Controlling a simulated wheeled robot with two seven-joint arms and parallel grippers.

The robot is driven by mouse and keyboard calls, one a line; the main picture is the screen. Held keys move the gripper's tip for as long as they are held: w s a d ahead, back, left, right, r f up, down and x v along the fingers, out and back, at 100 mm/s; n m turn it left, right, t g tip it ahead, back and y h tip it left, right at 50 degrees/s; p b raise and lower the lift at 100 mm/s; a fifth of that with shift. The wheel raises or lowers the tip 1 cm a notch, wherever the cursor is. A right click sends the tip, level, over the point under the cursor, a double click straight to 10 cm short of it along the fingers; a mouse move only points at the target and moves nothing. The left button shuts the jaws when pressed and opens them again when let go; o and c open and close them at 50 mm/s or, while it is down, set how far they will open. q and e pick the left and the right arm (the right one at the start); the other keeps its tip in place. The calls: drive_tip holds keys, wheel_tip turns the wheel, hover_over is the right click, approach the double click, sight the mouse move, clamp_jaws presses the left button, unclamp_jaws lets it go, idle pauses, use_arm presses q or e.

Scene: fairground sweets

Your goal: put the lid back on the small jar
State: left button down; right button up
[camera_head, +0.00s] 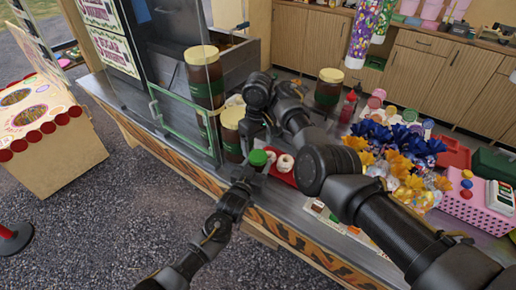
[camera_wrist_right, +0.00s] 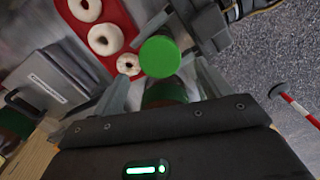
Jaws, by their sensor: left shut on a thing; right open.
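The round green lid (camera_head: 258,157) is at my left gripper (camera_head: 256,164), near the front edge of the counter. In the right wrist view the green lid (camera_wrist_right: 160,56) shows its flat top, with my left gripper's dark body beside it. My left gripper appears shut on the lid. The small brown jar (camera_wrist_right: 163,92) shows partly, below the lid in the picture and between the fingers of my right gripper (camera_wrist_right: 163,88). My right gripper is open, with its fingers on either side of the jar. The jar's mouth is hidden, and I cannot tell whether lid and jar touch.
A red tray (camera_wrist_right: 115,15) with white doughnuts (camera_wrist_right: 104,39) lies close beside the lid. Large cream-lidded jars (camera_head: 205,80) stand behind, near a green-framed glass panel (camera_head: 184,122). Colourful wrapped sweets (camera_head: 395,150) crowd the counter at right. Open ground lies in front of the counter.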

sight(258, 155)
drive_tip(key=shift+w+d+r, duration=0.1)
drive_tip(key=shift+d, duration=0.05)
drive_tip(key=shift+c, duration=0.3)
drive_tip(key=w+d+r+n, duration=0.3)
drive_tip(key=w+d+n, duration=0.1)
drive_tip(key=n, duration=0.1)
use_arm(q)
drive_tip(key=shift+a, duration=0.1)
use_arm(e)
drive_tip(key=s+a+n, duration=0.1)
drive_tip(key=n, duration=0.2)
drive_tip(key=s+a+n, duration=0.1)
drive_tip(key=n, duration=0.2)
drive_tip(key=s+a+n, duration=0.1)
drive_tip(key=a+n, duration=0.1)
drive_tip(key=n, duration=0.1)
drive_tip(key=shift+s+r, duration=0.25)
drive_tip(key=shift+s+a+n, duration=0.1)
drive_tip(key=shift+s+n, duration=0.1)
drive_tip(key=shift+n, duration=0.5)
use_arm(q)
drive_tip(key=shift+d, duration=0.2)
use_arm(e)
drive_tip(key=shift+s+n, duration=0.1)
drive_tip(key=shift+n, duration=0.4)
use_arm(q)
drive_tip(key=shift+a, duration=0.15)
use_arm(e)
drive_tip(key=shift+f, duration=0.1)
drive_tip(key=shift+f, duration=3.95)
